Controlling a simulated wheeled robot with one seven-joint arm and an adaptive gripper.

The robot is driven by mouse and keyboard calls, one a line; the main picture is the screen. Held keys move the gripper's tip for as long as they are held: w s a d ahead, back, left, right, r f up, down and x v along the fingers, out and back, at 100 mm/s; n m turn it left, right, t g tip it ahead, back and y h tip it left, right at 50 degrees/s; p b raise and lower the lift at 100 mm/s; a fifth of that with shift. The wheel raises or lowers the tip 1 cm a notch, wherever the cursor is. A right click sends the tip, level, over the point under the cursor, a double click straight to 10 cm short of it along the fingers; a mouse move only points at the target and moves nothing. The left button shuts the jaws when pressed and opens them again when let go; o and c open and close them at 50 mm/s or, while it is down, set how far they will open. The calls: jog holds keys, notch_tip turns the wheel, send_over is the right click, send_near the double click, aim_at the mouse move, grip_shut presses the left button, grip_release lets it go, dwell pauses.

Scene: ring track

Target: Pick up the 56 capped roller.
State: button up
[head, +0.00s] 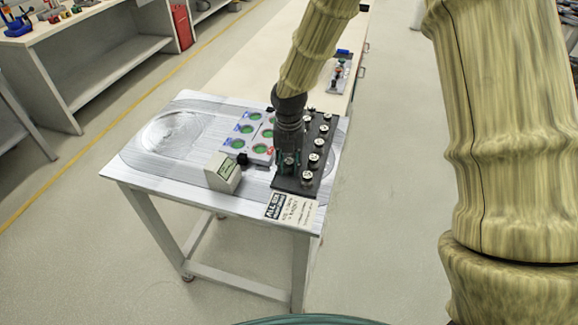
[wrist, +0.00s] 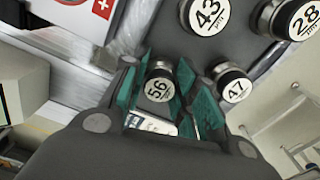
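The 56 capped roller (wrist: 158,88) has a white round label with "56" on a dark cap. It stands upright at the near end of a dark rack (head: 292,185), which lies on a small table. My gripper (wrist: 166,92) points down over this end of the rack. Its teal finger pads stand on either side of the 56 roller, with narrow gaps that look clear of the cap, so it appears open around it. In the head view my gripper (head: 288,158) hides part of the rack, and the 56 label cannot be read there.
The 47 roller (wrist: 234,86) stands close beside my right finger. The 43 (wrist: 208,14) and 28 (wrist: 300,18) rollers are farther along. A pale box (head: 223,172) and a panel with green round recesses (head: 246,129) sit left of the rack. A printed card (head: 291,209) lies in front.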

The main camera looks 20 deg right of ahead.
jog(key=shift+r, duration=0.1)
jog(key=shift+c, duration=1.2)
